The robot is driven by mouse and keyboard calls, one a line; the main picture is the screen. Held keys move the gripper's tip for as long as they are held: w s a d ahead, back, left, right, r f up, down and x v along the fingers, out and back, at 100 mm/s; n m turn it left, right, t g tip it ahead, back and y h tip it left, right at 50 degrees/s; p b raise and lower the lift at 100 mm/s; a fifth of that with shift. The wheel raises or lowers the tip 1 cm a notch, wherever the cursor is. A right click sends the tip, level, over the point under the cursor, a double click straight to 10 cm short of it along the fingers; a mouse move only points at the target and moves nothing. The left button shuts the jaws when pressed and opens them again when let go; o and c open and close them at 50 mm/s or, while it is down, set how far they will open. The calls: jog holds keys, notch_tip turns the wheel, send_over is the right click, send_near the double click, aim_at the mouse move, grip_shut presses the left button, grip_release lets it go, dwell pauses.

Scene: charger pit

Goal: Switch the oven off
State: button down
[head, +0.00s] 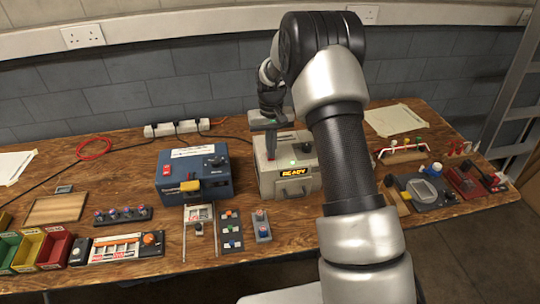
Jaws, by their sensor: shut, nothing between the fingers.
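Whether the fingertips touch the box cannot be told. The gripper hides part of the box's top, including any switch beneath it. My arm crosses the picture to the right of the box.
A blue box (193,176) with a red switch stands close to the left. Small panels with knobs (231,231) lie in front. Coloured bins (40,247) are at the left. A grey device (425,190) and a red one (475,180) are at the right. A power strip (178,128) lies behind.

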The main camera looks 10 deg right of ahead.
jog(key=shift+f, duration=0.35)
jog(key=shift+r, duration=0.2)
jog(key=shift+r+p, duration=1.7)
jog(key=shift+r, duration=1.65)
